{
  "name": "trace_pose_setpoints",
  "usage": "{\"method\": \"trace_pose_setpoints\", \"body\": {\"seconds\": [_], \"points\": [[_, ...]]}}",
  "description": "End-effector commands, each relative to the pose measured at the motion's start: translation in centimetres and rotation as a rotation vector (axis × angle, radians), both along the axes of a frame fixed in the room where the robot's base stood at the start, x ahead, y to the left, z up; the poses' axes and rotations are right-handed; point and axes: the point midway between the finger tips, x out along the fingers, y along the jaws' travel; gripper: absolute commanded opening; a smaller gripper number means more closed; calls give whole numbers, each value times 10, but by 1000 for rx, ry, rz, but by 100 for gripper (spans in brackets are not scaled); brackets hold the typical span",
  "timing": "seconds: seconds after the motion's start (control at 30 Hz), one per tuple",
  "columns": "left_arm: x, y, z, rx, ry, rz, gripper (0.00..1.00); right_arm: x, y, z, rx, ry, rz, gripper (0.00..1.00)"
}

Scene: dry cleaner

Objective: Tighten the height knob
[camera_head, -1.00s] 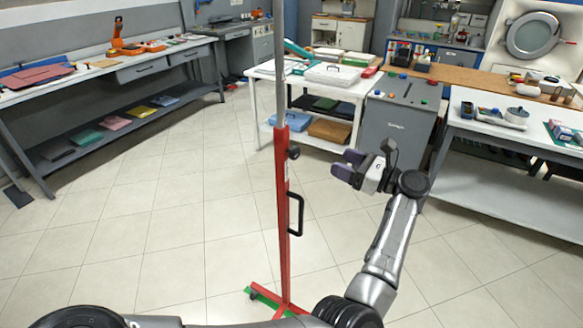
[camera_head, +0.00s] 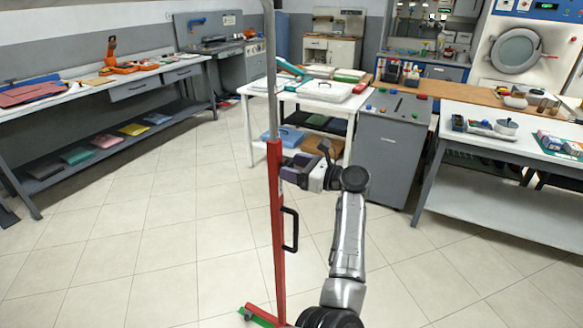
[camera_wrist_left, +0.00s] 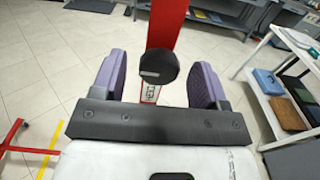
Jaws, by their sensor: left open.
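A red upright post (camera_head: 278,265) with a grey inner pole (camera_head: 270,70) stands on the floor. In the left wrist view the round black height knob (camera_wrist_left: 159,66) sits in front of the red post (camera_wrist_left: 167,20). My left gripper (camera_head: 291,171) is at the top of the red sleeve, on its right side. Its purple fingers are open, one on each side of the knob, with visible gaps. The knob is hidden behind the gripper in the head view. My right gripper is not in view.
A black handle (camera_head: 291,230) sticks out of the post below the gripper. A grey cabinet (camera_head: 390,155) and a white table (camera_head: 330,102) stand behind. Workbenches line the left (camera_head: 95,92) and right (camera_head: 490,145). The tiled floor at left is clear.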

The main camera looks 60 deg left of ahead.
Motion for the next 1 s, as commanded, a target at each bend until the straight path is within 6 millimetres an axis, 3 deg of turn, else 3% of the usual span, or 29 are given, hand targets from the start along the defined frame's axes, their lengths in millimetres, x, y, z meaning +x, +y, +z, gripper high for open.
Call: {"method": "trace_pose_setpoints", "body": {"seconds": [0.5, 1.0], "points": [[-5, 9, 0, 1, 1, 0, 66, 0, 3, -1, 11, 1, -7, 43], [-5, 9, 0, 1, 1, 0, 21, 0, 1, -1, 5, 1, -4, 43]]}}
